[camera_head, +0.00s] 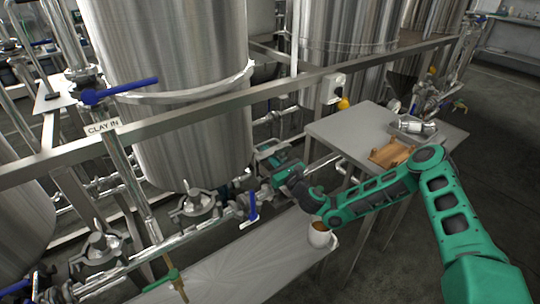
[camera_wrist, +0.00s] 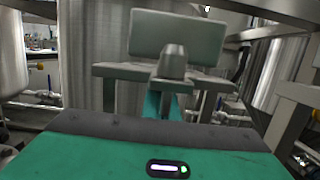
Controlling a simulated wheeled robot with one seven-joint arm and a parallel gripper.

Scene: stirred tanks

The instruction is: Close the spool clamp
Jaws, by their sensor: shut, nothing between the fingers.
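My gripper (camera_head: 264,153) is at the end of my green arm, beside the low pipe run under the big tank. It is shut and empty; its grey fingers (camera_wrist: 172,45) fill the middle of the wrist view. Metal fittings with knobs sit on the pipe line, one below the tank (camera_head: 195,203) and one further left (camera_head: 100,245). I cannot tell which fitting is the spool clamp; the pipe just behind my gripper is partly hidden by it and my arm. No clamp is clear in the wrist view.
A blue-handled valve (camera_head: 249,206) is just below my gripper. A white cup (camera_head: 319,235) with brown contents stands at the grey tray's (camera_head: 235,265) right end. A grey table (camera_head: 350,125) holds a brown object (camera_head: 391,154) and a silver part (camera_head: 415,127). A steel rail (camera_head: 215,106) crosses above.

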